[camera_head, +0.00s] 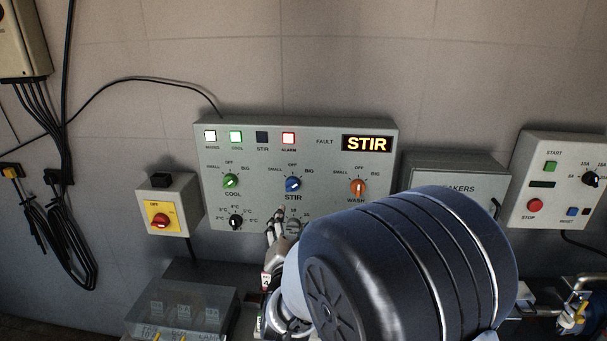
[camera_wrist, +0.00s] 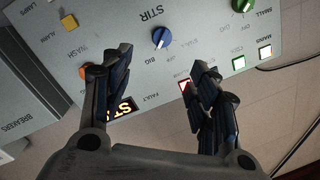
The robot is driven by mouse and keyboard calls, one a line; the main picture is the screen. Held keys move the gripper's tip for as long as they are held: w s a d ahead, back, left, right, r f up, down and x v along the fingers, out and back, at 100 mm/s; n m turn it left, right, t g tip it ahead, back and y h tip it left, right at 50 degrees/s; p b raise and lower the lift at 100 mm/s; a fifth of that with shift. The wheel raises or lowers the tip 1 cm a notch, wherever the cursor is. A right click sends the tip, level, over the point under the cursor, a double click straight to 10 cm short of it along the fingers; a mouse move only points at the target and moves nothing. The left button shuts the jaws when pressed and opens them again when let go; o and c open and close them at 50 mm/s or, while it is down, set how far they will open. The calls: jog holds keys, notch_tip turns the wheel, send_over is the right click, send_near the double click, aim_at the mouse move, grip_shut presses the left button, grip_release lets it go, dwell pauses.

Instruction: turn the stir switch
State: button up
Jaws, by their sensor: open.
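The stir switch (camera_head: 293,184) is a blue rotary knob with a white mark, in the middle of the grey control panel (camera_head: 380,215), above the word STIR. In the head view my gripper (camera_head: 277,218) shows just below and left of the knob; my wrist hides part of the panel's lower row.
A green cool knob (camera_head: 231,181) and an orange wash knob (camera_head: 358,187) flank the stir switch. The panel display (camera_head: 367,143) reads STIR; the stir lamp (camera_head: 262,137) is dark. A yellow-faced red switch box (camera_head: 163,218) stands left; a breakers box (camera_head: 456,180) stands right.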

aim_at(293, 187)
jog(key=w, duration=0.6)
jog(key=w+a+b, duration=0.1)
jog(key=w, duration=0.5)
jog(key=w+b, duration=0.1)
jog(key=w, duration=0.4)
jog(key=shift+w+a, duration=0.15)
jog(key=shift+w, duration=0.25)
jog(key=c, duration=1.1)
